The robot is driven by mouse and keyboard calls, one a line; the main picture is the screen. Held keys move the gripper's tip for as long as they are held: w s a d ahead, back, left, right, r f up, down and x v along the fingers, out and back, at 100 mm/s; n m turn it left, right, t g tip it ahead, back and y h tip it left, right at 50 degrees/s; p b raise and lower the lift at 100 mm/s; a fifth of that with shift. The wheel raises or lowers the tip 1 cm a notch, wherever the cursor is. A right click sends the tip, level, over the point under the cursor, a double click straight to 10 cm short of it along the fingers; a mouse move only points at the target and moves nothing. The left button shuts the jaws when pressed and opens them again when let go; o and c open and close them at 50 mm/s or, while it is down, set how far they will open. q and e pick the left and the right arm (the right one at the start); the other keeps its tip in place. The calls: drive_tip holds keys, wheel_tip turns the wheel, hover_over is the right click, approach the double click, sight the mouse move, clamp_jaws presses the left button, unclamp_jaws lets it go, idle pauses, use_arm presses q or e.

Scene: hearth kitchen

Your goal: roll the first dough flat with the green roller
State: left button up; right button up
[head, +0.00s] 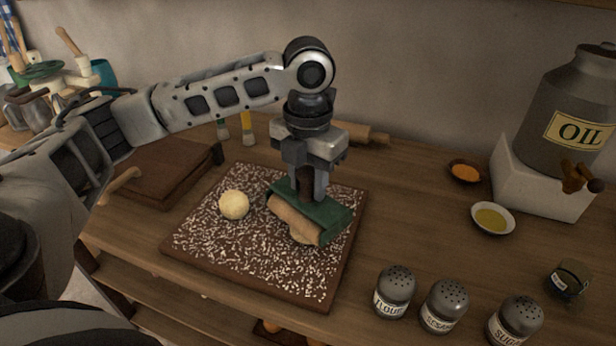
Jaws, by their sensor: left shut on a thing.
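My left gripper (307,188) points down and is shut on the green roller (328,213), which has a green body and a pale wooden cylinder. The roller is over the right part of the dark board (255,273), which is sprinkled with white flecks. A piece of pale dough (305,239) shows just below the roller's cylinder, mostly hidden by it. I cannot tell how flat it is. A round dough ball (234,204) sits on the board to the left, apart from the roller. My right gripper is not in view.
Shakers labelled flour (394,292), sesame (444,306) and sugar (515,321) stand at the front right. Two small bowls, orange (466,172) and yellow (492,219), and an oil can (573,115) are at the right. A wooden rolling pin (365,135) lies behind.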

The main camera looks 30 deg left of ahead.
use_arm(q)
drive_tip(key=shift+f, duration=0.4)
idle(0.3)
drive_tip(key=shift+f, duration=0.35)
idle(0.4)
drive_tip(key=shift+f, duration=0.1)
idle(0.4)
